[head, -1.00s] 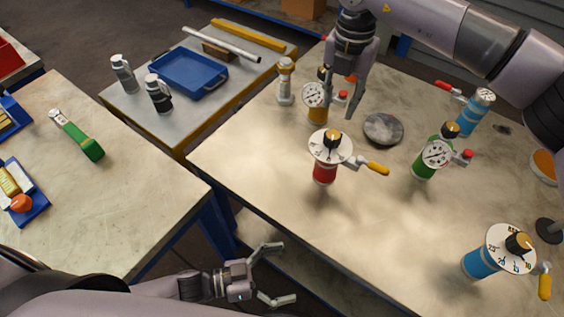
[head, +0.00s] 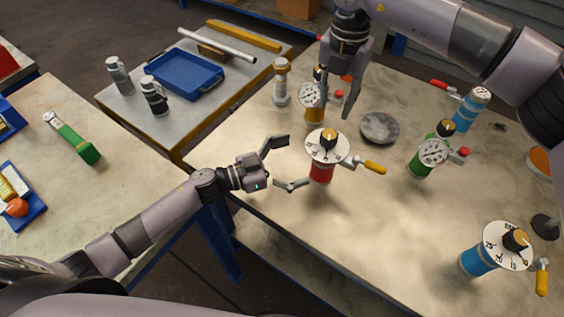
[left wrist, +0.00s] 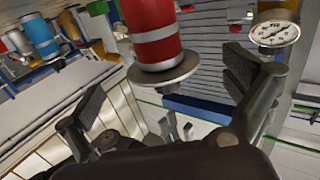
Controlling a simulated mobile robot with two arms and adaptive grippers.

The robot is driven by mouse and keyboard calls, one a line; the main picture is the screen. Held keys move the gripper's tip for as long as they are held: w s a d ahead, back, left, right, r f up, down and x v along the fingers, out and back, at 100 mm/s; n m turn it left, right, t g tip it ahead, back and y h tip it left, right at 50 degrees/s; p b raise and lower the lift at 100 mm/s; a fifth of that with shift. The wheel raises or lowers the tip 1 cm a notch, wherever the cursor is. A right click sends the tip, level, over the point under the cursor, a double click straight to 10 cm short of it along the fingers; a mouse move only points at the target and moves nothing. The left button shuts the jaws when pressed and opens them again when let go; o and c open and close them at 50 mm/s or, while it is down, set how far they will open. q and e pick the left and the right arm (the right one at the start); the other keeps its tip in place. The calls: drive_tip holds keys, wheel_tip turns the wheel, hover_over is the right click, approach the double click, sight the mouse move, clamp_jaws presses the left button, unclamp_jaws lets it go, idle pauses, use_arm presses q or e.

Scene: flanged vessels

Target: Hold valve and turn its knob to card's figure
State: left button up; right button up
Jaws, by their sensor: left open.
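A red valve (head: 321,171) stands upright near the table's left edge, with a white dial (head: 316,148), a black and orange knob (head: 329,138) and a yellow-handled lever (head: 374,167). Its dial figures are too small to read. My left gripper (head: 283,163) is open just left of it, its fingers pointing at its body, apart from it. In the left wrist view the red body (left wrist: 152,28) and its round flange (left wrist: 164,72) show beyond the open fingers. My right gripper (head: 341,91) hangs open and empty behind the red valve. I cannot make out a card.
A blue valve (head: 478,262) with a dial stands at front right. Green (head: 421,164) and orange (head: 313,118) gauge valves, a light blue valve (head: 466,114) and a grey disc (head: 380,127) stand farther back. A blue tray (head: 186,76) is on the low table. The table's front middle is clear.

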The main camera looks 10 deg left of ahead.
sight(324, 151)
use_arm(q)
drive_tip(key=x, duration=0.8)
drive_tip(key=shift+s, duration=0.1)
drive_tip(key=shift+c, duration=0.6)
drive_tip(key=shift+s, duration=0.1)
drive_tip(key=c, duration=2)
drive_tip(key=shift+f, duration=0.15)
